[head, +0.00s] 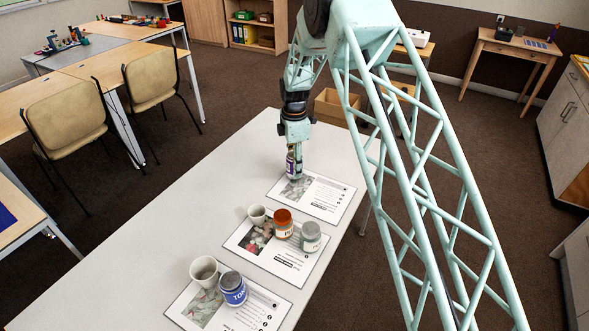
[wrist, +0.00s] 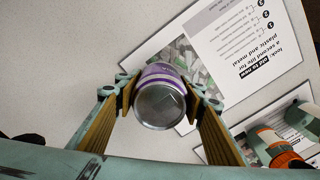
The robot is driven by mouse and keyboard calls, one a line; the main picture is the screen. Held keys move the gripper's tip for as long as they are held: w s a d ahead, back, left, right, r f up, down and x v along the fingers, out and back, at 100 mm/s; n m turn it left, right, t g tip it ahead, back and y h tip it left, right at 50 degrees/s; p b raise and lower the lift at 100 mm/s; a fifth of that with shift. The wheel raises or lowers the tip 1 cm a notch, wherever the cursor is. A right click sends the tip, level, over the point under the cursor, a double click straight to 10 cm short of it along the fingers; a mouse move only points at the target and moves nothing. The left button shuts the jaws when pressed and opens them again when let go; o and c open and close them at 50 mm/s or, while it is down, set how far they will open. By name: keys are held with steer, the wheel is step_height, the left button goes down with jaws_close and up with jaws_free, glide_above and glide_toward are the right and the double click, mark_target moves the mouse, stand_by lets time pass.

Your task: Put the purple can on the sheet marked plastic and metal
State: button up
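The purple can (head: 291,167), with a silver top, is upright between the fingers of my gripper (head: 295,158). In the wrist view the can (wrist: 161,103) has a finger pad against each side, so my gripper (wrist: 157,92) looks shut on it. The sheet marked plastic and metal (wrist: 215,45) lies under and beside the can, which is over its picture part. In the head view this sheet (head: 325,196) is the farthest of three on the table. I cannot tell whether the can's base touches the sheet.
The table's left side is clear.

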steer(key=shift+f, duration=0.3)
steer(key=shift+f, duration=0.15)
steer(key=o, duration=0.6)
steer(key=shift+o, duration=0.2)
step_height(320, 180, up, 12)
steer(key=shift+r+p, duration=0.1)
steer(key=shift+p, duration=0.75)
steer(key=shift+r, duration=0.15)
stand_by(0.6)
